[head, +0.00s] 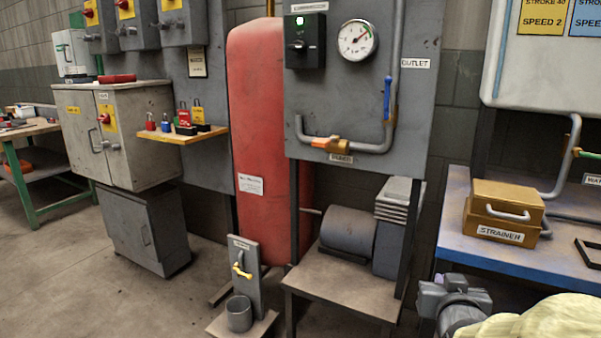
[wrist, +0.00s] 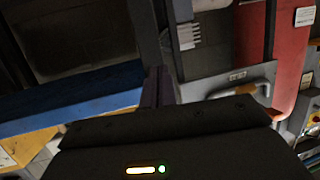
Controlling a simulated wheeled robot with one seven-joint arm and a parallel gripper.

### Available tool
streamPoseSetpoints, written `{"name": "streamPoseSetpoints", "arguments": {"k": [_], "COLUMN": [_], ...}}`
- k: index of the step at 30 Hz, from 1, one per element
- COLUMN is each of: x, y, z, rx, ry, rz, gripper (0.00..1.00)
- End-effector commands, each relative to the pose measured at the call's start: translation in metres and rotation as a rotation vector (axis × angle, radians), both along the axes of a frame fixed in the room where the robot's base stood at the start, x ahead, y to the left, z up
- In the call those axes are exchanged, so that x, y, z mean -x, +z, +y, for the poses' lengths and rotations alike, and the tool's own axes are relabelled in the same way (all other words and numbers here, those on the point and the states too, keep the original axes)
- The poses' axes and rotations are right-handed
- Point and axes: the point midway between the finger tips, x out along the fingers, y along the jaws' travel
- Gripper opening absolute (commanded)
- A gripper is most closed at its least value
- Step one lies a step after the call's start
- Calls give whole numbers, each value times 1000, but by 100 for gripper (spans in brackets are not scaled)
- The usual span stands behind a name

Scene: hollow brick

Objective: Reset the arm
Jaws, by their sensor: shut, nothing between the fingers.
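My gripper (wrist: 158,78) shows in the wrist view as two dark fingers pressed together beyond its black body, with nothing between them. It points past the edge of a blue-topped bench (wrist: 75,95). In the head view, grey and cream parts of my arm show at the bottom right corner, in front of the blue bench (head: 452,226). The fingers cannot be made out there.
A strainer box (head: 503,210) sits on the blue bench. A red tank (head: 255,130) and a grey panel with a gauge (head: 358,40) stand mid-picture. A compressor (head: 348,232) rests on a low stand. A cabinet (head: 125,130) is left. Floor is open at front left.

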Motion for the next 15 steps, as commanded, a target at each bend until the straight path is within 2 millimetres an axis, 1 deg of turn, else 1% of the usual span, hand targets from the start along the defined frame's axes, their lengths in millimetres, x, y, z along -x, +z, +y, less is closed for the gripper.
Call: {"name": "streamPoseSetpoints", "arguments": {"k": [1, 5, 9, 12, 15], "x": [1, 13, 39, 61, 82], "y": [-3, -29, -52, -62, -67], "z": [14, 45, 75, 93, 106], "rx": [-23, -73, -113, -131, -142], "ry": [28, 89, 147, 181, 209], "rz": [86, 313, 556, 708, 838], "gripper": [0, 0, 0, 0, 0]}}
